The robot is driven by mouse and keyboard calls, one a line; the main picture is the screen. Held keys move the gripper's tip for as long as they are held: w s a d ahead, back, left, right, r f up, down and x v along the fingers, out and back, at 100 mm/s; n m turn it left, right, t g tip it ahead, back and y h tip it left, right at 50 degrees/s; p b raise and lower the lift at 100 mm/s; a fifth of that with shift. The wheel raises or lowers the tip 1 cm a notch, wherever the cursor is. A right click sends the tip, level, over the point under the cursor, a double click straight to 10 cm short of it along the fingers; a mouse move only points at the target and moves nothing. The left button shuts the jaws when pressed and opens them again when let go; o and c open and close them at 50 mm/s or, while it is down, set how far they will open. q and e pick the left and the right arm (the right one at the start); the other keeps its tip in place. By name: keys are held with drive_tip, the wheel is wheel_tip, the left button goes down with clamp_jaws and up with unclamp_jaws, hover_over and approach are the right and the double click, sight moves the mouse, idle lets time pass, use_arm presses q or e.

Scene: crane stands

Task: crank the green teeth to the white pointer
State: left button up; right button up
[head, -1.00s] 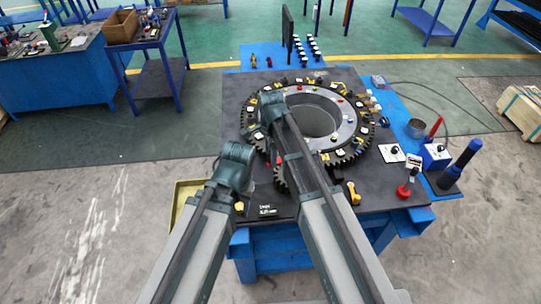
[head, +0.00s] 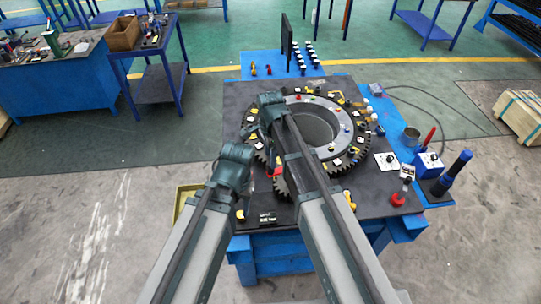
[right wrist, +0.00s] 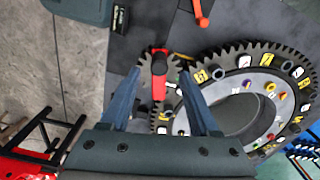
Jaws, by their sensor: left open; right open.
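A large dark toothed ring (head: 357,160) lies on the table, with a pale inner ring, coloured pegs and yellow and white tags. A small gear (right wrist: 146,68) meshes beside it and carries a red crank (right wrist: 158,88). My right gripper (right wrist: 165,72) is open, its fingers on either side of the red crank in the right wrist view. In the head view my right arm covers most of the small gear. My left gripper (head: 236,180) is open at the table's front left, its fingers mostly hidden by the arm. I cannot single out the green teeth or the white pointer.
The dark tabletop (head: 375,205) holds a black placard (head: 267,217) at the front. A black panel (head: 286,35) stands behind the ring.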

use_arm(q)
wheel_tip(320, 180, up, 8)
drive_tip(key=p, duration=0.6)
drive_tip(key=shift+p, duration=0.3)
use_arm(e)
wheel_tip(320, 180, up, 8)
use_arm(q)
drive_tip(key=shift+f, duration=0.15)
use_arm(e)
drive_tip(key=shift+f, duration=0.15)
